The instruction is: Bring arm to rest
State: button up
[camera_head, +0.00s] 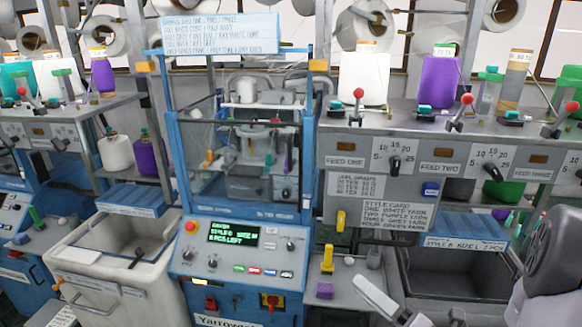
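My arm (555,260) shows as a large grey link at the lower right, in front of the right bin. A pale, finger-like piece that looks like part of my gripper (385,302) slants in from the bottom edge, near the small grey shelf. The rest of the gripper is cut off by the frame, so I cannot tell whether it is open or holds anything.
A blue-framed knitting machine (236,262) with a lit green display stands in the middle. A pale bin (75,262) is at left, a dark bin (425,283) at right. Yarn cones, including a purple one (440,82), stand above the feed panel (345,145). A yellow-handled part (327,260) stands upright.

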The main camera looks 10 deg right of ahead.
jog(key=s+a+f+n+g+y+b, duration=0.2)
jog(key=s+a+f+n+g+b, duration=0.1)
jog(key=s+a+n+g, duration=0.4)
jog(key=s+a+f+n+g+y+b, duration=0.1)
jog(key=s+a+f+n+g+b, duration=0.3)
jog(key=a+n, duration=0.55)
jog(key=s+f+n+g+h+b, duration=0.4)
jog(key=s+f+n+h+b, duration=0.35)
jog(key=n, duration=0.55)
jog(key=d+n+t+h+b, duration=0.1)
jog(key=d+n, duration=0.1)
jog(key=w+d+n+t+h+b, duration=0.1)
jog(key=n+t+h, duration=0.1)
jog(key=n, duration=0.1)
jog(key=d+n+t+h+b, duration=0.1)
jog(key=d+n+h, duration=0.1)
jog(key=shift+w+d+r+n+t, duration=0.15)
jog(key=shift+w+d+n+t, duration=0.15)
jog(key=shift+w+d+n, duration=0.1)
